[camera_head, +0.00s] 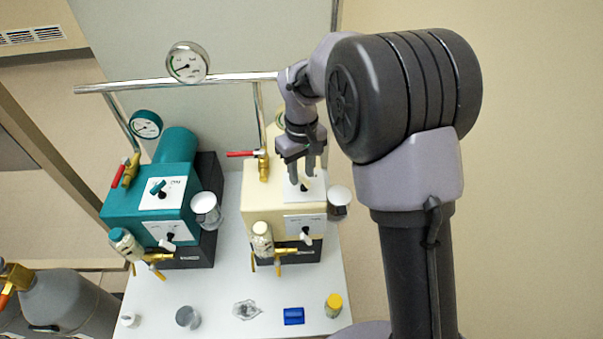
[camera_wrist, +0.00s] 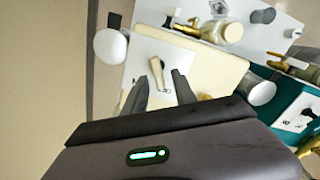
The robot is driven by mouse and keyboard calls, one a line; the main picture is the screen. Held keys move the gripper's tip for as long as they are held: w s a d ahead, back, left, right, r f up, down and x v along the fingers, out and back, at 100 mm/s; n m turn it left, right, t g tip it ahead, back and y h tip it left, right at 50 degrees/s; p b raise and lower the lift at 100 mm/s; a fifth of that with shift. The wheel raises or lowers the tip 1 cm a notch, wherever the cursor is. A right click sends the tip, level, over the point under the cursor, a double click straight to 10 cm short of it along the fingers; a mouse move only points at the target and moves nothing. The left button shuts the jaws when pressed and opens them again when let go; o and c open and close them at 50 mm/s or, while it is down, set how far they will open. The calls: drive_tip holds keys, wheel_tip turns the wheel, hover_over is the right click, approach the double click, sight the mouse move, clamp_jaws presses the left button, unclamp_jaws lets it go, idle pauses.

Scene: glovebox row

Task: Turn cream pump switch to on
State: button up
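The cream pump (camera_head: 256,201) stands on the white table, right of the teal pump. In the wrist view its cream body (camera_wrist: 215,70) shows a white panel with a cream switch lever (camera_wrist: 156,72) on a dark pivot. In the head view my gripper (camera_head: 302,180) is over that upper panel and hides most of the switch. In the wrist view my gripper (camera_wrist: 158,79) is open, with one finger on each side of the lever. The fingers look apart from the lever; contact cannot be told. The panel's lettering is too small to read.
The teal pump (camera_head: 125,204) has a similar lever. A red-handled valve (camera_head: 263,166) stands beside the cream panel, and a white-topped cup (camera_head: 340,198) is close on its right. A metal pipe (camera_head: 235,79) with a gauge (camera_head: 188,63) runs behind. Small items lie along the table's front.

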drive_tip(key=shift+c, duration=0.2)
clamp_jaws()
drive_tip(key=shift+r+m, duration=0.1)
drive_tip(key=shift+m, duration=0.2)
drive_tip(key=shift+w+d+m+p, duration=0.1)
drive_tip(key=shift+m+p, duration=0.1)
drive_tip(key=shift+m, duration=0.65)
drive_tip(key=shift+s+d+m+p, duration=0.1)
drive_tip(key=shift+m+p, duration=0.15)
drive_tip(key=shift+m, duration=0.55)
drive_tip(key=shift+w+d+m+p, duration=0.1)
drive_tip(key=shift+m+p, duration=0.1)
drive_tip(key=shift+m, duration=0.65)
drive_tip(key=shift+o, duration=0.2)
unclamp_jaws()
